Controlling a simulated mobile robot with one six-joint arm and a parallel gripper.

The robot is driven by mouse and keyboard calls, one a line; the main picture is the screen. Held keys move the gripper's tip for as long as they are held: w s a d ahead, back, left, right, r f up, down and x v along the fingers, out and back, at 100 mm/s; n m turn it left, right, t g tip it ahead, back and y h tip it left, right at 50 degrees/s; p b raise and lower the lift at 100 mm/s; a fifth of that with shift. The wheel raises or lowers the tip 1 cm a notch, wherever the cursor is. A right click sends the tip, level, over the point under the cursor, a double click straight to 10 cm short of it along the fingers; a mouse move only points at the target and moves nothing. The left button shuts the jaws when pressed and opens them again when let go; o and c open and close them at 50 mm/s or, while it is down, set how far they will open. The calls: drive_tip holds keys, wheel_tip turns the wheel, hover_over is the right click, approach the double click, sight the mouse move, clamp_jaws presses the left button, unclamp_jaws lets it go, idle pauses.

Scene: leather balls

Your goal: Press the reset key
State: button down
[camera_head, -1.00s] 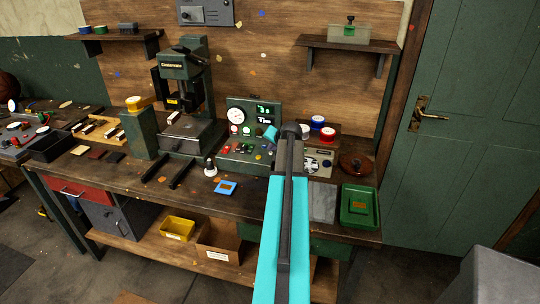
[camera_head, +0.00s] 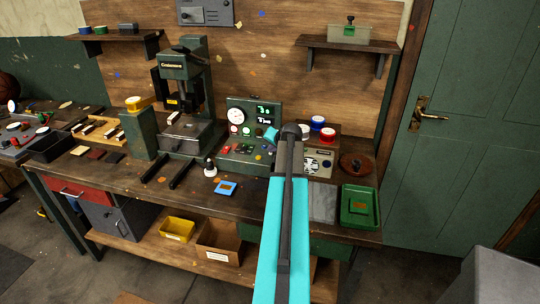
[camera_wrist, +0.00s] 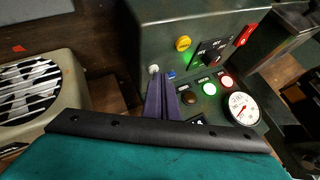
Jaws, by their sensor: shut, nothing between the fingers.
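The green control panel (camera_wrist: 215,25) fills the upper right of the wrist view and also shows at mid-bench in the head view (camera_head: 235,168). My gripper (camera_wrist: 158,76) has its dark fingers together, with nothing between them, pointing at the panel. A small white button (camera_wrist: 154,69) and a blue button (camera_wrist: 171,74) lie right by the fingertips; I cannot tell whether the fingers touch either. No label there is readable, so I cannot tell which is the reset key. A dark round button (camera_wrist: 189,98), a green-lit button (camera_wrist: 210,88) and a red-lit button (camera_wrist: 227,80) sit to the right.
A yellow knob (camera_wrist: 183,43), a red switch (camera_wrist: 247,35) and a round gauge (camera_wrist: 241,107) are on the panel. A beige box with a grille (camera_wrist: 35,90) stands to the left in the wrist view. A press (camera_head: 185,70) and a green tray (camera_head: 373,208) flank the panel area.

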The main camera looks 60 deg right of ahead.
drive_tip(key=shift+f, duration=0.15)
drive_tip(key=shift+r, duration=0.2)
idle(0.5)
drive_tip(key=shift+r, duration=0.65)
drive_tip(key=shift+r+p, duration=0.1)
drive_tip(key=shift+p, duration=0.2)
wheel_tip(320, 180, up, 5)
drive_tip(key=shift+f+p, duration=0.1)
drive_tip(key=shift+p, duration=1.05)
